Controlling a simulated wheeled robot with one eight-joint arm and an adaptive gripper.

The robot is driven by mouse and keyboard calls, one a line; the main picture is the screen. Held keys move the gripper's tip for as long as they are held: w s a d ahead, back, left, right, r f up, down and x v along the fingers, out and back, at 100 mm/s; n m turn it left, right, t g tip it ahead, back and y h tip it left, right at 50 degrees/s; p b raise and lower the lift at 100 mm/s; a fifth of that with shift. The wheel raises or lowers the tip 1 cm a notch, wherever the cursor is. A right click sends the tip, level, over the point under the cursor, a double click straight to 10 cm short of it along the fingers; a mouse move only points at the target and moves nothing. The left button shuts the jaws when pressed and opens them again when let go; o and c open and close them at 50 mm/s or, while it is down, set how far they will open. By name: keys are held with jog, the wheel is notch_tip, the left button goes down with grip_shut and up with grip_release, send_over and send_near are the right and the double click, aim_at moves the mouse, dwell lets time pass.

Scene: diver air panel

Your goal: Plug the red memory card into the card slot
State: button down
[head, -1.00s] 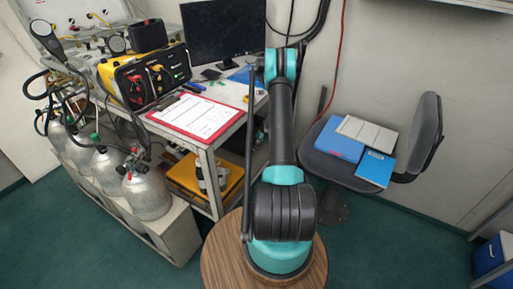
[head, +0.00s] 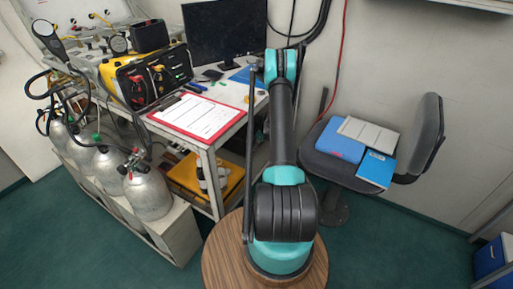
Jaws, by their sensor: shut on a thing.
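I cannot make out the red memory card or the card slot in the head view. A yellow-cased device (head: 150,75) with a black front, red and yellow fittings stands at the back left of the desk; no slot can be told on it. My arm rises from the round wooden top toward the desk's right end. My gripper cannot be made out past the teal joint at the arm's far end, so its hold is hidden.
A red clipboard with white paper (head: 197,116) lies on the desk's front. A dark monitor (head: 224,33) stands behind. Silver cylinders (head: 147,195) stand at left. A chair (head: 428,135) with blue books (head: 376,169) is at right. Green floor is clear between.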

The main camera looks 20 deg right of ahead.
jog(key=shift+w+a, duration=0.2)
jog(key=shift+w, duration=0.1)
dwell(0.6)
jog(key=c, duration=1.6)
grip_release()
jog(key=v, duration=1.2)
jog(key=shift+s, duration=0.1)
